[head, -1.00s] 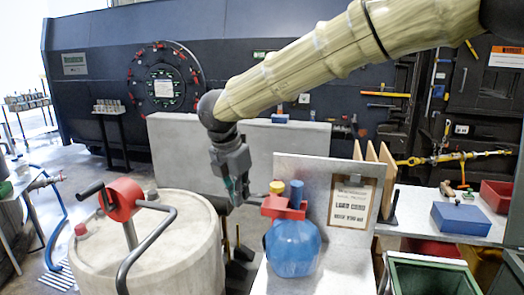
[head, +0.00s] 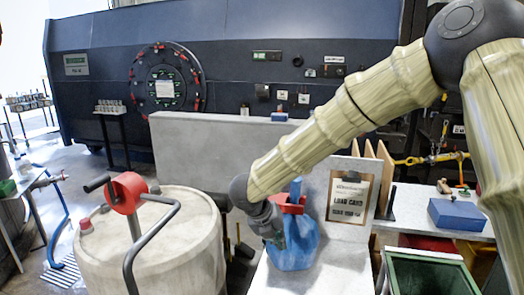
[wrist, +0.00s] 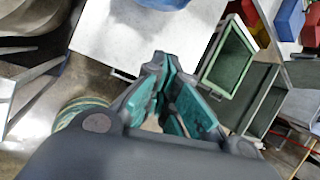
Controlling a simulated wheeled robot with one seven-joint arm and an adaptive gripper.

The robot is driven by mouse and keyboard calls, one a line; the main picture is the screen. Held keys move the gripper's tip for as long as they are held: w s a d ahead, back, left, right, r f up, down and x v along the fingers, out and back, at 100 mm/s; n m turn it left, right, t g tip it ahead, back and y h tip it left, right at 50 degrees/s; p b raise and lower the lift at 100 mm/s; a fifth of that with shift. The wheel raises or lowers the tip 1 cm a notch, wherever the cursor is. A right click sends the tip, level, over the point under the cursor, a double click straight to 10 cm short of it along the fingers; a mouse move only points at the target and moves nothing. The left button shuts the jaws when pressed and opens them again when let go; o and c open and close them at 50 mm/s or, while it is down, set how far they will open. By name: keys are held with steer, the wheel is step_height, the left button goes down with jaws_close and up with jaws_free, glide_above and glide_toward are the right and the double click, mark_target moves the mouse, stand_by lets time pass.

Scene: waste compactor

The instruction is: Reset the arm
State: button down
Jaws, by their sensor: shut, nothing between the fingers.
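My arm in its tan sleeve reaches in from the right in the head view.
A large pale drum (head: 160,250) with a red crank (head: 127,193) stands left of my gripper. A label board (head: 348,197) stands behind the vessel. A green bin (head: 425,275) and a blue box (head: 460,214) are at the right. A low grey wall (head: 200,145) runs behind.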

steer(key=s+d+f+n+b, duration=0.1)
steer(key=s+d+f+n, duration=0.4)
steer(key=f, duration=0.5)
steer(key=s+d+f+n+t, duration=0.1)
steer(key=s+d+f+n, duration=0.25)
steer(key=f+n, duration=0.6)
steer(key=s+d+f+n+b, duration=0.1)
steer(key=s+d+f+n, duration=0.35)
steer(key=f, duration=0.75)
steer(key=s+d+f+n+g+y, duration=0.1)
steer(key=s+f+n, duration=0.3)
steer(key=s, duration=0.6)
steer(key=s+d+f+n+g+y, duration=0.2)
steer(key=s+f+n, duration=0.2)
steer(key=s+n, duration=0.3)
steer(key=s+d+f+n+g+y+b, duration=0.1)
steer(key=s+f+n, duration=0.3)
steer(key=s, duration=0.9)
steer(key=shift+d+f+n+g+y, duration=0.2)
steer(key=shift+d+n+g+y, duration=0.15)
steer(key=shift+n, duration=0.35)
